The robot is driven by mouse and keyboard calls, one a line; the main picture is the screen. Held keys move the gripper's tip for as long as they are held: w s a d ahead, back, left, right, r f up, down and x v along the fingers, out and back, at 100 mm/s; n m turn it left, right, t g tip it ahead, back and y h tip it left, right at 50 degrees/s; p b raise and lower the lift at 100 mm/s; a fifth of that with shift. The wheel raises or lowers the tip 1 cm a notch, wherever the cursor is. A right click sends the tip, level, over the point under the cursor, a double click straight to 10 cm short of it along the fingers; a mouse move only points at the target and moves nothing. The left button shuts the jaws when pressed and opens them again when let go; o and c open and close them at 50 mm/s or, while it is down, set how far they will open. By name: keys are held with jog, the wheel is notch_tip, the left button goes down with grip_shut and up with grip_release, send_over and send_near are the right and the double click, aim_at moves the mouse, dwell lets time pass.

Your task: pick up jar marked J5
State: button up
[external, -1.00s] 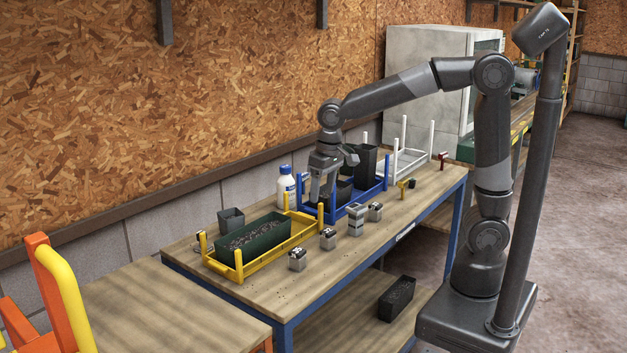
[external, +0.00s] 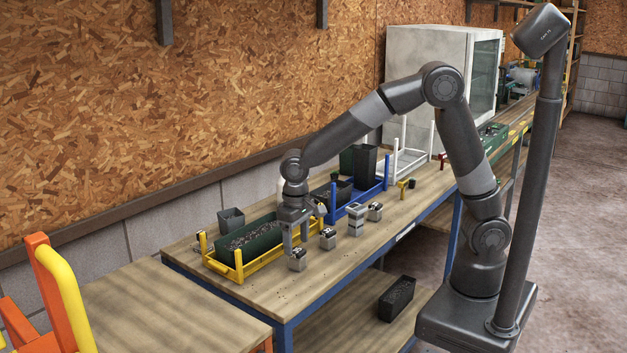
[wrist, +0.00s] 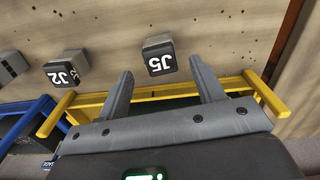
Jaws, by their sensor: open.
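The jar marked J5 (wrist: 160,57) is a small grey block-like jar with a black top and white lettering, upside down in the wrist view. In the external view it appears to be the nearest jar (external: 297,262), standing on the bench in front of the yellow rack. My gripper (external: 296,246) points down, open and empty, over the rack's front side, just behind and above this jar. In the wrist view, J5 lies just beyond my fingertips (wrist: 161,67), roughly centred between them. The jar marked J2 (wrist: 65,70) stands to its left there.
The yellow rack (external: 240,275) holds a long green trough of dark material (external: 250,238). The blue rack (external: 345,214) with dark containers stands farther right. More small jars (external: 375,211) stand along the bench. The bench front near J5 is clear.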

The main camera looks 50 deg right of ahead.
aim_at(297, 250)
notch_tip(297, 250, down, 4)
jog(key=shift+s+f, duration=0.15)
jog(key=shift+c, duration=0.3)
jog(key=c, duration=1)
